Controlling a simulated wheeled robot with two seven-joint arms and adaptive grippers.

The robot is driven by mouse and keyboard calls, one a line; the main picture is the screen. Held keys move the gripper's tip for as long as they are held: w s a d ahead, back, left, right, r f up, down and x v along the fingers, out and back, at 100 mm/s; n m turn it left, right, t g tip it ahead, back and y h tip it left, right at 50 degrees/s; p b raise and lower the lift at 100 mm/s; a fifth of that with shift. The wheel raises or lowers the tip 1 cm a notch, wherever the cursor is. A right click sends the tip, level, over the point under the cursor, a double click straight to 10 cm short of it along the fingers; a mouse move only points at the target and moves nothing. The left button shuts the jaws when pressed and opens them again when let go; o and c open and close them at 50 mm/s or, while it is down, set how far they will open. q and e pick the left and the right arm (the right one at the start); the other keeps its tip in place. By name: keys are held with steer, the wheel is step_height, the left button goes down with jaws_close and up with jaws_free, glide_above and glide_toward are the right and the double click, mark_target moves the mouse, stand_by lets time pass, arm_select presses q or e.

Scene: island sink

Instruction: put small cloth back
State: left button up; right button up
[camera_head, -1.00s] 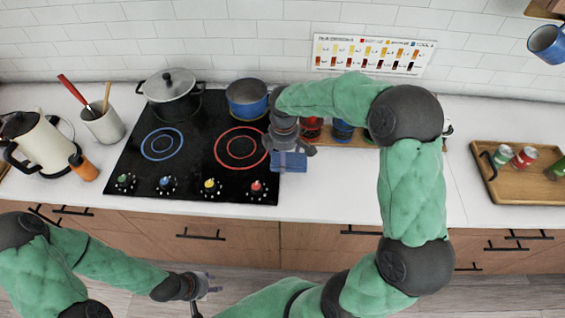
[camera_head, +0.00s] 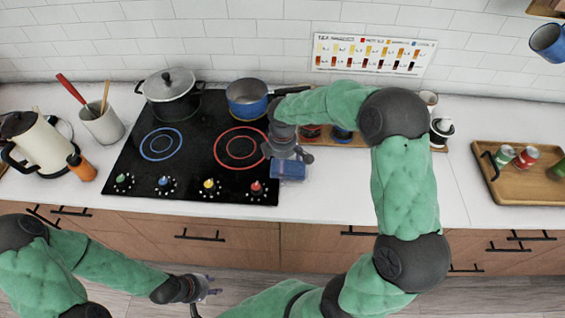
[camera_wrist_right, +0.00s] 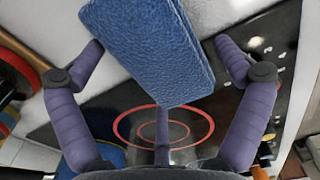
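The small blue cloth (camera_head: 288,171) is a thick, flat block over the front part of the counter, just right of the cooktop. It also fills the upper middle of the right wrist view (camera_wrist_right: 150,45). My right gripper (camera_head: 287,155) has its fingers spread wide along the cloth's two sides and carries it. Contact at the fingertips is partly hidden. Its fingers (camera_wrist_right: 163,62) show at both sides of the cloth in the wrist view. My left gripper (camera_head: 212,286) is low, in front of the cabinets, with its fingers apart and empty.
The black cooktop (camera_head: 190,150) holds a lidded pot (camera_head: 172,98) and a blue pot (camera_head: 247,97). A kettle (camera_head: 38,143) and utensil crock (camera_head: 103,125) stand at left. A wooden tray (camera_head: 520,185) with cans is at right. Bare counter (camera_head: 335,190) lies right of the cloth.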

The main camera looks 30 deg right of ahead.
step_height(320, 180, up, 13)
steer(key=p, duration=0.2)
steer(key=shift+f+p, duration=0.2)
steer(key=shift+p, duration=0.1)
steer(key=shift+r, duration=0.1)
stand_by(0.6)
